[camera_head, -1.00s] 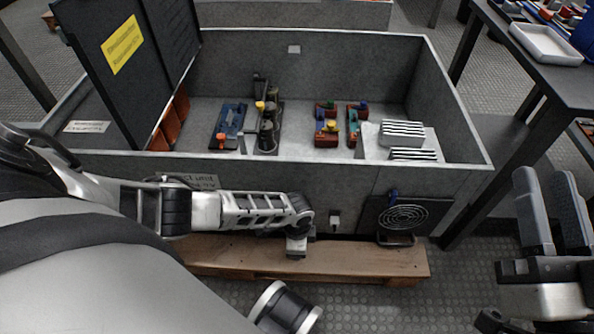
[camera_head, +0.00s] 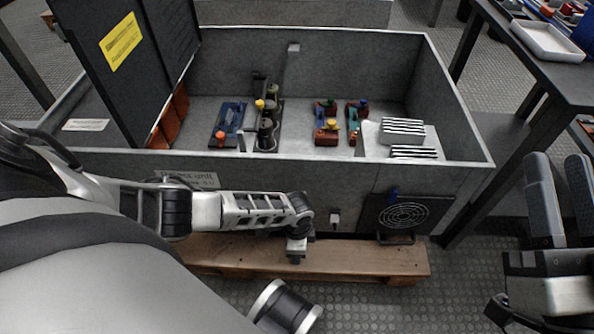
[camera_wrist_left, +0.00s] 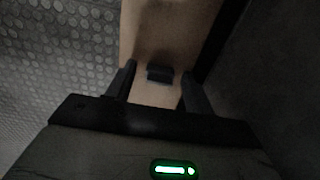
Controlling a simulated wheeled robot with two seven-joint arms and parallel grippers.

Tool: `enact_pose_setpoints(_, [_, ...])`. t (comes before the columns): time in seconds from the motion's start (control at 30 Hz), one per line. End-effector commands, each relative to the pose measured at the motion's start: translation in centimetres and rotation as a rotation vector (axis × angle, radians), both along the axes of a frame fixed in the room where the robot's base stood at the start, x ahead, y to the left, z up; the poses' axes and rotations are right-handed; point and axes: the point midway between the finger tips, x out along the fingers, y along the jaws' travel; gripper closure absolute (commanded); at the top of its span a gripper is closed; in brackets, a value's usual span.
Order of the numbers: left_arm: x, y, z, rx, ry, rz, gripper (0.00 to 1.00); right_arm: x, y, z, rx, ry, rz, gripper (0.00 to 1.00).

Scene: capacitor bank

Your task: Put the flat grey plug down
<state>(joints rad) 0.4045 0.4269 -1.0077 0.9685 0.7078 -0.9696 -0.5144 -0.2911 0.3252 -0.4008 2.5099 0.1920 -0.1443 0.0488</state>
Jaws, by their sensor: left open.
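The flat grey plug (camera_wrist_left: 160,74) shows in the left wrist view as a small dark block on the wooden plank, between the fingers of my left gripper (camera_wrist_left: 158,88). The fingers are open, with room on both sides of the plug. In the head view my left gripper (camera_head: 296,246) points down at the wooden plank (camera_head: 365,262) in front of the grey cabinet; I cannot clearly make out the plug there. My right gripper (camera_head: 562,195) is at the right edge, fingers up, open and empty.
The open grey cabinet (camera_head: 345,167) holds coloured blocks (camera_head: 327,125), dark cylinders (camera_head: 267,133) and white finned parts (camera_head: 402,132). A round grille (camera_head: 404,215) is on its front. A dark table (camera_head: 560,85) with a white tray (camera_head: 546,42) stands right.

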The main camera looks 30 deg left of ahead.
Motion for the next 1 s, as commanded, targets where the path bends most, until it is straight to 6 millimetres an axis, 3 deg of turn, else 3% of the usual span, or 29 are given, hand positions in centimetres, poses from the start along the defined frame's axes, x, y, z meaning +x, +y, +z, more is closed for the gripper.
enact_pose_setpoints(0.17, [0.1, 0.1, 2.7, 0.001, -0.001, 0.000, 0.47, -0.2, 0.0, -2.9, 0.063, 0.274, 0.018, 0.67])
enact_pose_setpoints(0.37, [0.1, 0.0, 6.7, 0.000, -0.002, -0.001, 0.47, -2.5, 0.9, -6.8, 0.153, 0.652, 0.072, 0.67])
enact_pose_setpoints(0.5, [0.1, 0.0, 9.9, -0.001, -0.003, 0.000, 0.47, -2.4, 0.5, -7.4, 0.048, 0.663, 0.026, 0.67])
enact_pose_setpoints(0.63, [0.0, 0.1, 11.7, 0.001, -0.001, 0.000, 0.47, -2.4, 0.1, -8.0, -0.021, 0.673, -0.004, 0.67])
enact_pose_setpoints(1.0, [0.0, 0.0, 13.0, 0.001, -0.001, 0.000, 0.47, -2.5, -0.2, -8.8, -0.079, 0.677, -0.029, 0.67])
